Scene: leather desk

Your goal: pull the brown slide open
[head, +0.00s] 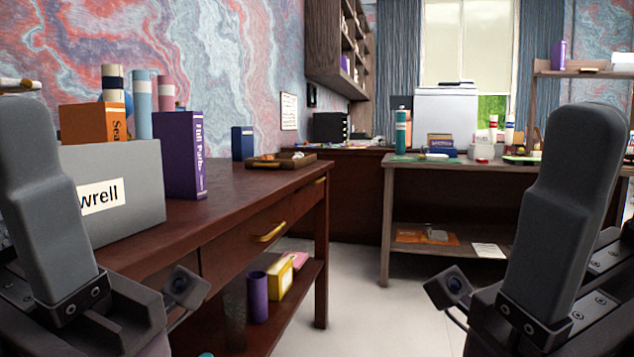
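The brown slide (238,248) is a drawer front under the top of the dark red-brown desk on the left. It looks flush with the desk frame. A gold bow handle (268,233) sits on its front. My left gripper (42,190) is upright at the left edge of the head view, nearer than the desk and apart from the handle. My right gripper (570,200) is upright at the right, far from the drawer. Only one broad grey side of each gripper shows, so I cannot tell whether either is open or shut.
On the desk (225,205) stand a grey box (135,185) with books and rolls, a purple book (180,155) and a wooden tray (282,160). A low shelf below holds a purple cylinder (258,297) and a yellow box (280,282). The floor (365,310) ahead is clear.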

